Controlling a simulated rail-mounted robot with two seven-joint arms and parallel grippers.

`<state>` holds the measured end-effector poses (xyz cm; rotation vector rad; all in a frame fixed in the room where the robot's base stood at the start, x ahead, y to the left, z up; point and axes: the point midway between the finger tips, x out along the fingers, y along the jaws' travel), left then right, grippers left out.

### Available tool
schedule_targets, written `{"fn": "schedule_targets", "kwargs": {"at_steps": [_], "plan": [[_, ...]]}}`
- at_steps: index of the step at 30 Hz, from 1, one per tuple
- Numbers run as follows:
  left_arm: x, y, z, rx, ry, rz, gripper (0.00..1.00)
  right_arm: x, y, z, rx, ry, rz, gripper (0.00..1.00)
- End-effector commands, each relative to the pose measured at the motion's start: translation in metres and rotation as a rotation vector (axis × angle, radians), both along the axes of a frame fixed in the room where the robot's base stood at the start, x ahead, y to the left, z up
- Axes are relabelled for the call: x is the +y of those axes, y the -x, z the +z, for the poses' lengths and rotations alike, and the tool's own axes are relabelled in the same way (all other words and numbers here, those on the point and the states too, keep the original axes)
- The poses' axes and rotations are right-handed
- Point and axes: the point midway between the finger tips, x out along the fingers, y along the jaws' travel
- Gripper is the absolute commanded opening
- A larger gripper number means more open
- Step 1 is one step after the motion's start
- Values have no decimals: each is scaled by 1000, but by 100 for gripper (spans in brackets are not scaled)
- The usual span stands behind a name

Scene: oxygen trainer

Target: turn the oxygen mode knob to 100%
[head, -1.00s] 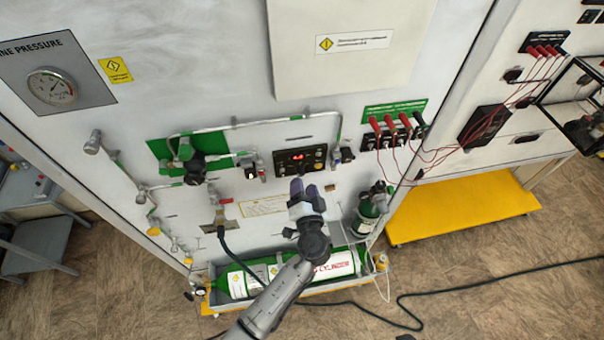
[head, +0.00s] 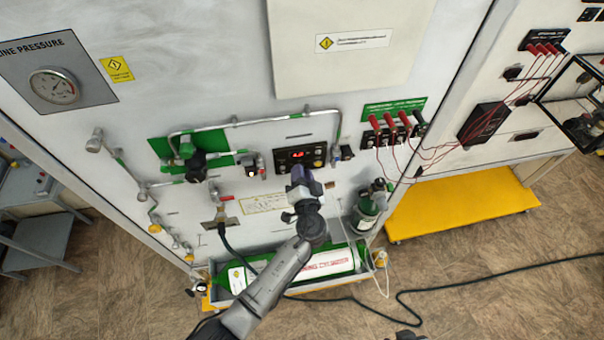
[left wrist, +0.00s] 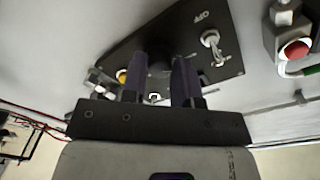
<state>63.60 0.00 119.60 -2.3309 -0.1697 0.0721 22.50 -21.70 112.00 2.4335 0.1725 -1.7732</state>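The black control panel (head: 316,150) with a lit red display is on the white wall in the head view. In the left wrist view, the panel (left wrist: 228,66) fills the middle, with a toggle switch marked OFF and a yellow button. A dark round knob (left wrist: 160,58) shows between the fingers; its marking cannot be read. My left gripper (head: 298,172) is at the panel's lower edge in the head view. In the left wrist view, its two purple fingers (left wrist: 160,72) stand apart on either side of the knob. I cannot tell whether they touch it.
A grey pipe (head: 270,121) runs above the panel, with valves to its left. Red leads (head: 390,122) plug into sockets at the right. A green cylinder (head: 345,262) lies in a tray below my arm. A red button (left wrist: 294,50) sits beside the panel.

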Motion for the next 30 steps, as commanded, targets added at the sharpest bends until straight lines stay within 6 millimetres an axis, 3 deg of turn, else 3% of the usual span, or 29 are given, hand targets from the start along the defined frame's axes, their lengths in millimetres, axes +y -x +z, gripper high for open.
{"fn": "schedule_targets", "kwargs": {"at_steps": [8, 19, 30], "plan": [[0, 0, 0, 0, 0, 0, 1, 0, 0, 0, -1, 0, 0, 33], [0, 0, 0, 15, -81, 0, 1, 0, 0, -3, -1, 0, 0, 33], [-1, 0, 0, 76, -392, -1, 1, 0, -1, -6, -2, 0, 0, 33]]}}
